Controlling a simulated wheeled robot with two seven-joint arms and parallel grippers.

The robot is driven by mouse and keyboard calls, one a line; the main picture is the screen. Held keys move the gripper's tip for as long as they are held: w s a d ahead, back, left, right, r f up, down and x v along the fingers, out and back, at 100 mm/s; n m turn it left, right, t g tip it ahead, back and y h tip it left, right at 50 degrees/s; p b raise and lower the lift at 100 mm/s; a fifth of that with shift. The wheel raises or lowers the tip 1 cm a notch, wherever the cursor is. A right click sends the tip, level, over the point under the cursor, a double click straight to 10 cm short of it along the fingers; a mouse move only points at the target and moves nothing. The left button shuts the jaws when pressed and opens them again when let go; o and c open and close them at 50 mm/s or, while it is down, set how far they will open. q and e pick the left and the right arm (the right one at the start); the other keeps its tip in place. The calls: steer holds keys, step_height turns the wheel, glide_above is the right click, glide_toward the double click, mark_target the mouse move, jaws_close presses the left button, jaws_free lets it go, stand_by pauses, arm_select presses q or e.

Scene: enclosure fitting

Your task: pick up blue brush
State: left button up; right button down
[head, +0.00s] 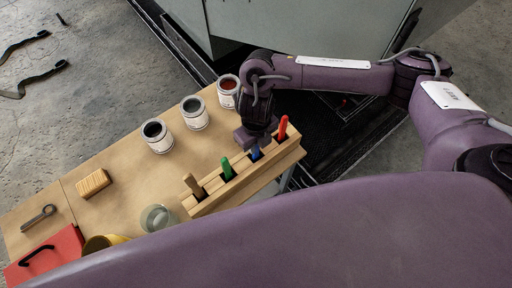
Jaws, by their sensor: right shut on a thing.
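A wooden rack (240,184) stands on the right end of the workbench with several upright brushes in it. The blue brush (255,153) is in the rack between the green brush (227,168) and the red brush (283,128). A tan brush (192,184) stands at the rack's left end. My right gripper (252,143) reaches down from above at the blue brush and is shut on it; its wrist hides part of the fingers and the brush top. The brush's lower end is hidden in the rack. My left gripper is not in view.
Three paint cans, one grey-blue (195,113), one dark (157,137) and one red (228,91), stand behind the rack. A glass jar (158,219), wooden block (94,184), wrench (39,217) and red box (46,255) are left. A grey cabinet (265,28) stands behind.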

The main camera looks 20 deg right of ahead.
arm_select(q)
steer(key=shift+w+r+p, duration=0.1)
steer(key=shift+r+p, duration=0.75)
arm_select(e)
step_height(320, 180, up, 20)
steer(key=shift+a+f, duration=0.1)
stand_by(1.9)
